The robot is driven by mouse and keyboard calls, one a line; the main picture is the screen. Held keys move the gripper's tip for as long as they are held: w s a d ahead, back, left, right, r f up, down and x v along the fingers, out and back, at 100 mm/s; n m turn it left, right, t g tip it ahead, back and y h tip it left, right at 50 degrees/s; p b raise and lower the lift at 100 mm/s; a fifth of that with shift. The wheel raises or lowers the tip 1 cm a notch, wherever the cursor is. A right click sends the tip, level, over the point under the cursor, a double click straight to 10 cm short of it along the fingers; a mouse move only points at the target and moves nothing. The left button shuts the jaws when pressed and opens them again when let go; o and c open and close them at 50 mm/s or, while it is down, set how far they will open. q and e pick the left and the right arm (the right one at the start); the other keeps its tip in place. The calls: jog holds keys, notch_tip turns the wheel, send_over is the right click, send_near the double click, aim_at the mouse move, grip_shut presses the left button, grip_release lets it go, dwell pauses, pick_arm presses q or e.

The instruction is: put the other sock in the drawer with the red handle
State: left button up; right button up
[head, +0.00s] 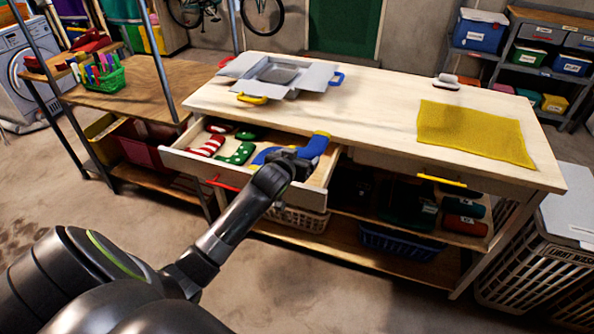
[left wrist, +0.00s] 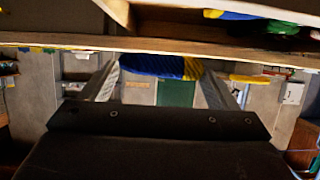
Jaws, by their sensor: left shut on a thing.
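The drawer with the red handle (head: 224,185) is pulled open under the left part of the workbench. My left gripper (head: 291,160) is over the right part of this drawer, shut on a blue sock with yellow patches (head: 314,149). The held sock also shows between the fingers in the left wrist view (left wrist: 150,66). More blue (head: 264,156) shows left of the gripper; I cannot tell if it is a second sock. A red-and-white striped sock (head: 207,146) and a green spotted sock (head: 237,153) lie in the drawer's left part. My right gripper is not in view.
A closed drawer with a yellow handle (head: 442,180) is to the right. Baskets stand on the shelf below.

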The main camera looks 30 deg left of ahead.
pick_arm(q)
jog(key=shift+s+f, duration=0.1)
jog(key=shift+f, duration=2.05)
jog(key=shift+f+b, duration=0.3)
jog(key=shift+f, duration=0.35)
jog(key=o, duration=0.9)
jog(key=shift+r, duration=0.1)
jog(key=shift+r, duration=0.2)
jog(key=v, duration=1.2)
jog(key=shift+r+p, duration=0.3)
jog(key=shift+p, duration=0.1)
